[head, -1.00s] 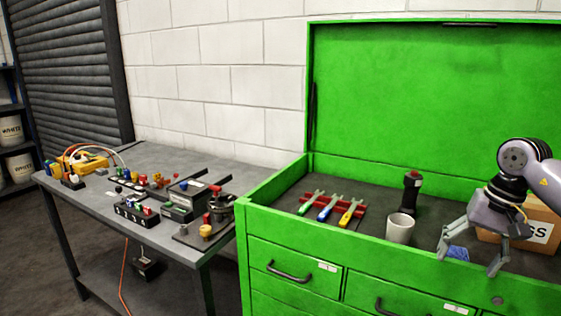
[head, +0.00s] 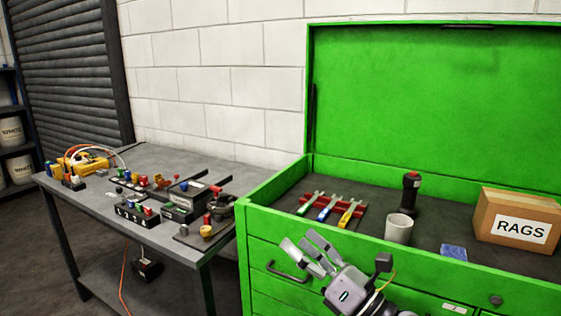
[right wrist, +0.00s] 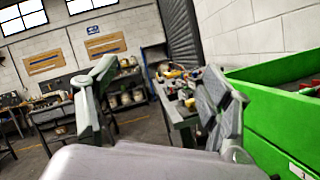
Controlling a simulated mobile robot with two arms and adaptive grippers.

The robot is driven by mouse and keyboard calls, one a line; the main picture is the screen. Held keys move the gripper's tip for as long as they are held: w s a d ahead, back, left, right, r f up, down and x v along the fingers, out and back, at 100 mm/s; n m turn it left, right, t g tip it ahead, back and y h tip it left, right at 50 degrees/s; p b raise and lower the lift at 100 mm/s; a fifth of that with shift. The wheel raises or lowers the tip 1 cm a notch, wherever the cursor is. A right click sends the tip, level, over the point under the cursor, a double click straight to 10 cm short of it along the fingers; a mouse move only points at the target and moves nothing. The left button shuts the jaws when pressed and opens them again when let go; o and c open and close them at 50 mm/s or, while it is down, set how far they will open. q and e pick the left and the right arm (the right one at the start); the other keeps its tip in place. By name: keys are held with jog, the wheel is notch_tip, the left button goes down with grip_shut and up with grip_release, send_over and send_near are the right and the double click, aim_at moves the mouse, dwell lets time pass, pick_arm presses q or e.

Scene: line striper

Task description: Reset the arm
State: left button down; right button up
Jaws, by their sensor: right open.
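My right gripper (head: 309,252) is in front of the green tool chest (head: 262,222), near its upper drawers, in the head view. Its fingers point up and to the left. It is open and empty. In the right wrist view the two fingers (right wrist: 160,100) stand wide apart with nothing between them. The workbench (right wrist: 172,108) shows in the gap and the green chest at the right. My left gripper is not in view.
The chest's open top holds wrenches on a red rack (head: 333,207), a black-handled tool (head: 409,192), a grey cup (head: 398,229), a blue pad (head: 453,252) and a RAGS box (head: 517,220). The grey workbench (head: 165,160) at the left carries several switches and fittings.

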jog(key=s+d+f+m+h, duration=0.3)
jog(key=d+f+m+h, duration=0.6)
jog(key=m, duration=0.5)
jog(key=s+d+f+m+h, duration=0.2)
jog(key=d+f+m+h, duration=0.4)
jog(key=f+m, duration=0.65)
jog(key=s+d+f+m+g+h, duration=0.1)
jog(key=s+f+m+g, duration=0.5)
jog(key=s, duration=0.6)
jog(key=s+f+m+g+h, duration=0.1)
jog(key=s+f+m+g, duration=0.5)
jog(key=s, duration=0.6)
notch_tip(320, 180, down, 27)
jog(key=s, duration=0.2)
jog(key=s+d+f+g, duration=0.1)
jog(key=s+d+f, duration=0.2)
jog(key=s+f, duration=1.2)
jog(key=shift+s+f+n+g, duration=0.3)
jog(key=shift+s+f+n, duration=0.1)
jog(key=shift+s+n, duration=0.1)
